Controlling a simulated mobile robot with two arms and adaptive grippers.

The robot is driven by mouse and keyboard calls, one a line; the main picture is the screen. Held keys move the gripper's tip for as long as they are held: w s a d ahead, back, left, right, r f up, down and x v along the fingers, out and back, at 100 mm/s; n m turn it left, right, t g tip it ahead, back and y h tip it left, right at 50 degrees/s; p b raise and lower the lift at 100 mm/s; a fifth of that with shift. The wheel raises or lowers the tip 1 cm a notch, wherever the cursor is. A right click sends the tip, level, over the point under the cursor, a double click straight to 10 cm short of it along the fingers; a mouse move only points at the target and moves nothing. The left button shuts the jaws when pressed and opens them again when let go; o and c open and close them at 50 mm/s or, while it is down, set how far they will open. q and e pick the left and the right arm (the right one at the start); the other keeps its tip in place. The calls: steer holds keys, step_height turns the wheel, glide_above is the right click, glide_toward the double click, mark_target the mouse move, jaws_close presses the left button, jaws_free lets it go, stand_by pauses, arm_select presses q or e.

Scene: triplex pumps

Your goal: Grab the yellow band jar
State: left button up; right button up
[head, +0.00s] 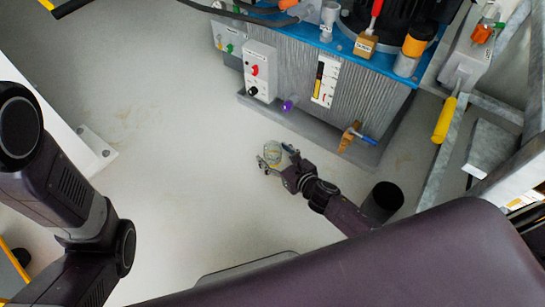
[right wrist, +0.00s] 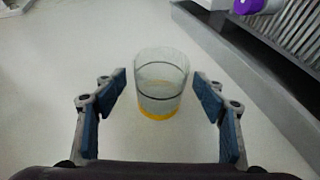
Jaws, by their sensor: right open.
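The yellow band jar (right wrist: 160,85) is a clear glass jar with a dark line around its upper part and a yellow band at its base. In the right wrist view it stands upright on the pale floor, between and slightly beyond the two fingertips. My right gripper (right wrist: 160,88) is open, with a blue-padded finger on each side of the jar and a visible gap to each. In the head view the jar (head: 273,153) shows small at the end of my right gripper (head: 275,160). In the head view my left arm enters from the left; its gripper is out of the frame.
A grey machine tank (head: 330,95) with a blue top stands beyond the jar, with a grey base ledge. A purple knob (head: 289,104) and a blue-handled tap (head: 361,137) stick out from it. Metal framing (head: 480,150) stands at right. The floor (head: 180,130) left of the jar is clear.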

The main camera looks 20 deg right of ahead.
steer(key=shift+w+a+f, duration=0.1)
steer(key=shift+w+f, duration=0.15)
steer(key=shift+w, duration=0.25)
steer(key=c, duration=1.3)
steer(key=shift+r, duration=0.1)
